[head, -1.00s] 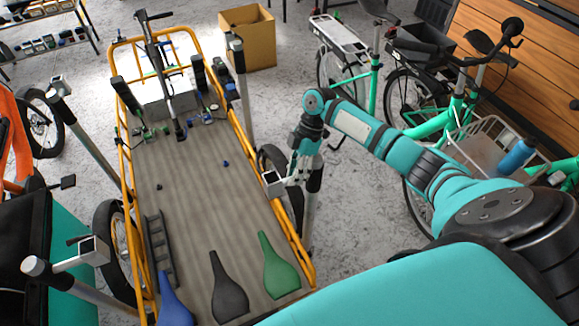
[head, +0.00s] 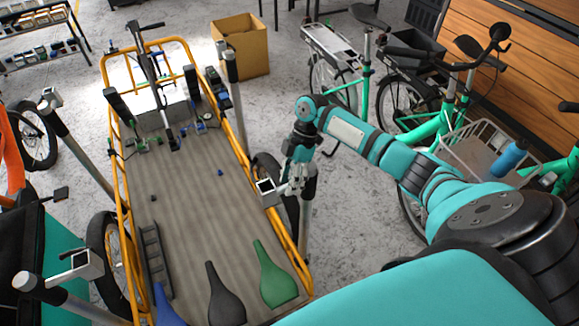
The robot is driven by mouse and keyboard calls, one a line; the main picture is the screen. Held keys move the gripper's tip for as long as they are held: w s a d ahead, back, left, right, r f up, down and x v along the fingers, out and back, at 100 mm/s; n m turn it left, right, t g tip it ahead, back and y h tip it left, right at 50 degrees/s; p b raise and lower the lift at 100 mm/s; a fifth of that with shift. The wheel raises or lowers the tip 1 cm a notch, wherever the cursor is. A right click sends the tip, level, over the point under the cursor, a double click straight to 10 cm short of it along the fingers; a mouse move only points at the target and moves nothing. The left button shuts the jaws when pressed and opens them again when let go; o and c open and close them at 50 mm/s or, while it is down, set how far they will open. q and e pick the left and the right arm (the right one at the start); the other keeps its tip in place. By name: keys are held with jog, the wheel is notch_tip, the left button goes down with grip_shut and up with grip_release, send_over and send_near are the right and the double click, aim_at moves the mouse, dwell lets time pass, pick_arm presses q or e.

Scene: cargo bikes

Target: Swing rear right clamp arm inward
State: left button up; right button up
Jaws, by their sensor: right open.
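The cargo bike's bed (head: 185,215) lies within an orange tube frame, with a grey post near each corner. The rear right post (head: 307,205) stands outside the right rail. Its clamp arm (head: 266,190), a light bracket with a dark square face, extends left over the rail toward the bed. My right gripper (head: 292,186) is open, pointing down at this clamp arm beside the post top. Its fingers overlap the bracket in the picture; I cannot tell whether they touch it. My left gripper is not in view.
Blue, black (head: 226,298) and green (head: 275,275) saddles lie at the bed's near end. A small black ladder-like rack (head: 156,262) lies at left. The rear left post (head: 60,295) has a similar clamp arm (head: 82,262). Green bicycles (head: 440,115) stand right; a cardboard box (head: 240,48) stands behind.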

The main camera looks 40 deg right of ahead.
jog(key=v, duration=1.1)
jog(key=shift+r, duration=0.35)
jog(key=shift+d, duration=0.1)
